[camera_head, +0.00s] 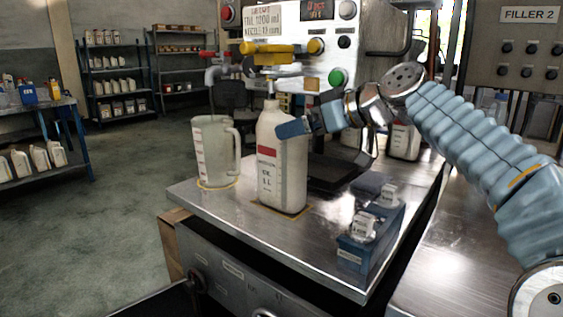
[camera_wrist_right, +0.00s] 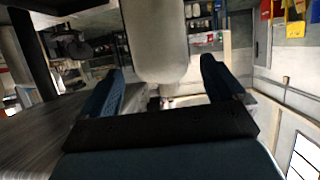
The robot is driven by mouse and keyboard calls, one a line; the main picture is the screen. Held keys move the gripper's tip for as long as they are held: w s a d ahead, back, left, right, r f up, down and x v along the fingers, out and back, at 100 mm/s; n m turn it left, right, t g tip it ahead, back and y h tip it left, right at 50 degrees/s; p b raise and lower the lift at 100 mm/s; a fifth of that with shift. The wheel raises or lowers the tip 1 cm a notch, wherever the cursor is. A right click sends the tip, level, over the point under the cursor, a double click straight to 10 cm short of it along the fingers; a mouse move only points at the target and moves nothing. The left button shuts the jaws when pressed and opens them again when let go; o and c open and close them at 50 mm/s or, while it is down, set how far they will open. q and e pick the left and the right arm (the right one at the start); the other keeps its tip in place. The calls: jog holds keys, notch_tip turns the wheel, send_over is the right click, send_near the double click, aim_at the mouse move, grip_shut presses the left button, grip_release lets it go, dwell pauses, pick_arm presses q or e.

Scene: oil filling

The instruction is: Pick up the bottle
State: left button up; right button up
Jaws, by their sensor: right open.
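The white oil bottle (camera_head: 282,165) stands upright on the steel bench, with a red label band and a narrow neck below the filler nozzle. My right gripper (camera_head: 290,128) comes in from the right at the height of the bottle's upper part. In the right wrist view the bottle (camera_wrist_right: 160,40) reaches in between the two blue fingers of my right gripper (camera_wrist_right: 160,84). The fingers are open, with gaps visible on both sides of the bottle. My left gripper is not in view.
A clear measuring jug (camera_head: 214,152) stands close left of the bottle. The filling machine (camera_head: 292,45) is behind and above. A blue holder with white caps (camera_head: 368,238) sits at the bench's front right. Bare steel bench (camera_head: 308,240) lies in front of the bottle.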

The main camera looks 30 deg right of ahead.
jog(key=x, duration=0.5)
jog(key=shift+w+a+p, duration=0.15)
jog(key=shift+a+p, duration=0.1)
jog(key=shift+p, duration=0.15)
jog(key=shift+c, duration=0.4)
jog(key=c, duration=1.3)
jog(key=shift+o, duration=0.2)
jog(key=shift+r, duration=0.25)
